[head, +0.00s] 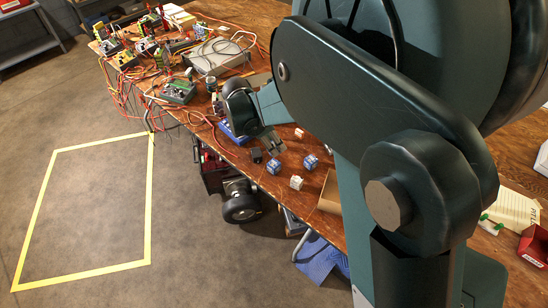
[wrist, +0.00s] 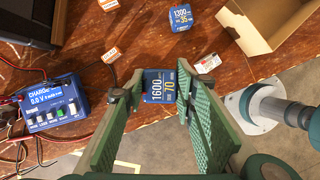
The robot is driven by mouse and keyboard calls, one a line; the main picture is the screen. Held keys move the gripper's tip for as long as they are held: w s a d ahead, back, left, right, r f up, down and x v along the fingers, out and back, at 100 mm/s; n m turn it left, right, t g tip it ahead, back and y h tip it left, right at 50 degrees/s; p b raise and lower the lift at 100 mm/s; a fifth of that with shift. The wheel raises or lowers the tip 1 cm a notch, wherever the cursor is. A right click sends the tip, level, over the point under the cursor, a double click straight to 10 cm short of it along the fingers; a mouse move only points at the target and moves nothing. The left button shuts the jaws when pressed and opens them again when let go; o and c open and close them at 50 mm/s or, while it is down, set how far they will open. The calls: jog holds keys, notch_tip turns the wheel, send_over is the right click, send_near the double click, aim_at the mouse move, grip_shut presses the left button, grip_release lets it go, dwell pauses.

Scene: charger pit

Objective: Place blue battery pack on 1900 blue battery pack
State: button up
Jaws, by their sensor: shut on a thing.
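My gripper (wrist: 152,88) has its two green fingers on either side of a blue battery pack (wrist: 160,84) labelled 1600 and 70, and is shut on it. In the head view my gripper (head: 268,150) is over the table near its front edge, with this blue pack (head: 273,166) at its fingertips. A second blue battery pack (wrist: 181,17) lies apart, farther up in the wrist view. Its number looks like 1300 or 1900, too small to be sure. In the head view it sits to the right of my gripper (head: 310,161).
A blue charger (wrist: 55,105) with cables stands at left. Small white-orange packs (wrist: 207,64) (wrist: 110,52) lie near my gripper. An open cardboard box (wrist: 262,22) is at upper right. Cables and devices (head: 178,92) crowd the table's far end. Bare wood separates the two blue packs.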

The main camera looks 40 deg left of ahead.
jog(key=shift+f, duration=1.65)
jog(key=shift+f+b, duration=0.45)
jog(key=shift+f, duration=1.4)
jog(key=shift+f, duration=0.15)
jog(key=o, duration=0.9)
jog(key=shift+o, duration=0.4)
jog(key=p+v, duration=0.1)
jog(key=v, duration=1.1)
